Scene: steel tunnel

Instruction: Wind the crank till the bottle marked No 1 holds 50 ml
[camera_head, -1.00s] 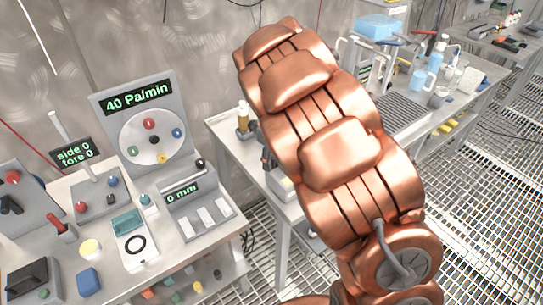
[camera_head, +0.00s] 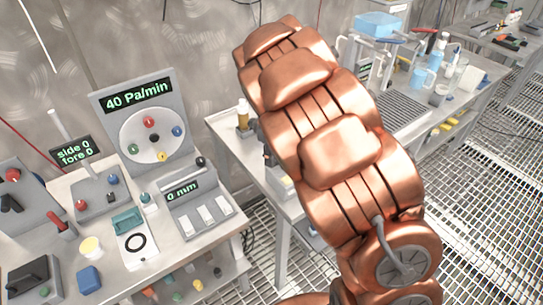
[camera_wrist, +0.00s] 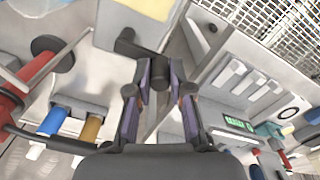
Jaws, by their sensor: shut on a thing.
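In the wrist view, my gripper (camera_wrist: 160,72) is shut on a dark round knob (camera_wrist: 160,84), which appears to be the crank's handle. A dark crank arm (camera_wrist: 133,48) runs from the knob to a grey box (camera_wrist: 118,22). A blue cylinder (camera_wrist: 55,121) and an amber cylinder (camera_wrist: 91,128) stand at the left of the wrist view. I cannot read any No 1 mark or liquid level. In the head view, my copper arm covers the crank and gripper. An amber bottle (camera_head: 243,114) with a pale top shows just left of the arm.
The left table carries a panel reading 40 Pa/min (camera_head: 138,97), a display reading side 0, fore 0 (camera_head: 75,151) and a 0 mm unit (camera_head: 183,191). A bench (camera_head: 402,112) with blue cups stands right of my arm. The grated floor (camera_head: 470,215) is open at the right.

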